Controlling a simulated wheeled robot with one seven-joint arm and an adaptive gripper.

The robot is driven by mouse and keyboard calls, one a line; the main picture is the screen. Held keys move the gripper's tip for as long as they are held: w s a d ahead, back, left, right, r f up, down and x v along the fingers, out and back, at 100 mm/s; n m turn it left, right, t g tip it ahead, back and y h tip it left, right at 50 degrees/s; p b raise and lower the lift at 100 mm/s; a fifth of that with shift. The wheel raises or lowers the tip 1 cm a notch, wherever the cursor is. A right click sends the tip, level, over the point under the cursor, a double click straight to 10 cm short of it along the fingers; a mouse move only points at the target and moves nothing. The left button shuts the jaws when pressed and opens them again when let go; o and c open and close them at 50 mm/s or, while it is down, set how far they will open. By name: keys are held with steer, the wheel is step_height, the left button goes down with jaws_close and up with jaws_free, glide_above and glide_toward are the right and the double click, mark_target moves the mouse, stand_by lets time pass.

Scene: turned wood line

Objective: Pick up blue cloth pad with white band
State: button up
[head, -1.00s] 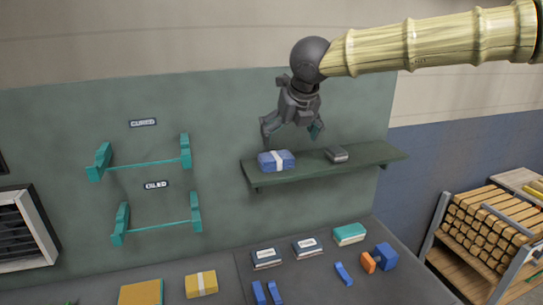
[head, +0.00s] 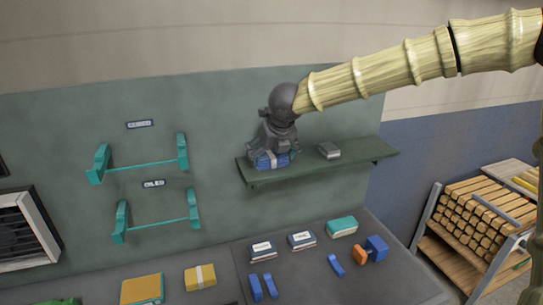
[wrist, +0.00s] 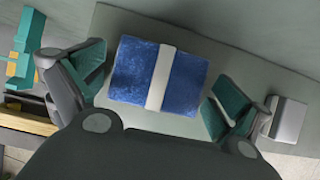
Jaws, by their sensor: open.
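The blue cloth pad with a white band (wrist: 130,72) lies on the green wall shelf (wrist: 130,20), between the two open fingers of my gripper (wrist: 158,88) in the wrist view. A gap shows between the pad and each finger's teal inner face. In the head view my gripper (head: 272,158) is down at the shelf's left end. It hides part of the blue pad (head: 265,162) there.
A grey block (head: 329,150) sits on the shelf to the right of the pad; it also shows in the wrist view (wrist: 288,118). Teal wall brackets (head: 150,165) are to the left. The bench (head: 225,258) below holds several pads and blue pieces.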

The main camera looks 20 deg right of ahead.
mark_target(269, 153)
steer(key=shift+s, duration=0.15)
steer(key=shift+a, duration=0.1)
steer(key=c, duration=0.9)
steer(key=shift+r+b, duration=0.4)
steer(key=shift+r, duration=0.1)
step_height(269, 153, up, 2)
steer(key=shift+s+r+b, duration=0.15)
steer(key=shift+b, duration=0.6)
steer(key=s+a+r+b, duration=0.1)
steer(key=s+a+b, duration=0.1)
steer(key=s, duration=0.5)
steer(key=s+a+b, duration=0.3)
steer(key=s+a, duration=0.1)
steer(key=s, duration=0.3)
steer(key=shift+a+r, duration=0.15)
steer(key=shift+r, duration=0.2)
steer(key=shift+s, duration=0.1)
